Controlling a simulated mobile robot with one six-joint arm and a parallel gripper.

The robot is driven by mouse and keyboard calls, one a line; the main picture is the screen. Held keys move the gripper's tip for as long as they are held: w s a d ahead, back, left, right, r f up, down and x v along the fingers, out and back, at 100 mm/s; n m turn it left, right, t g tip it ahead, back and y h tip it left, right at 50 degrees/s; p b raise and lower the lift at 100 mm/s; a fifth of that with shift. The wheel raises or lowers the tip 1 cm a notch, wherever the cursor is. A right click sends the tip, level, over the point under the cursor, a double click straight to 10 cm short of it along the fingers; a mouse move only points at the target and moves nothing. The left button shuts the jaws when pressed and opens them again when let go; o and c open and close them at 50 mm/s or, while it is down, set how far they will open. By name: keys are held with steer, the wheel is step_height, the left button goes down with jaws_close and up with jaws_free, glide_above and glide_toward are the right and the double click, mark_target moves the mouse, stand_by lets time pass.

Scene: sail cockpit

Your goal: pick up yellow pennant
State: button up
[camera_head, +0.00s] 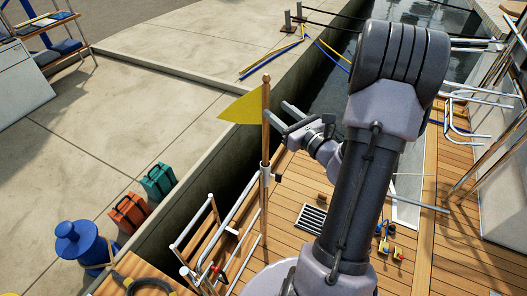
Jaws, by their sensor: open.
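The yellow pennant (243,108) is a triangle on an upright wooden staff (265,140), pointing left over the quay. The staff stands in a light holder (265,176) at the boat's rail. My gripper (277,113) is at the staff's right side, close to the level of the pennant. Its two fingers are apart and reach left towards the staff. I cannot tell whether they touch it or lie on either side of it. My arm hides part of the deck and the water.
A metal rail (206,225) runs along the boat's edge below the staff. An orange case (129,212), a teal case (158,182) and a blue bollard (82,243) stand on the quay. Bent metal rails (465,112) are at the right. A dark grate (311,218) lies in the wooden deck.

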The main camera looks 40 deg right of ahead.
mark_target(268, 105)
steer(key=w+b, duration=0.1)
steer(key=w, duration=0.5)
steer(key=shift+w+f, duration=0.1)
steer(key=shift+f, duration=0.05)
jaws_close()
stand_by(1.1)
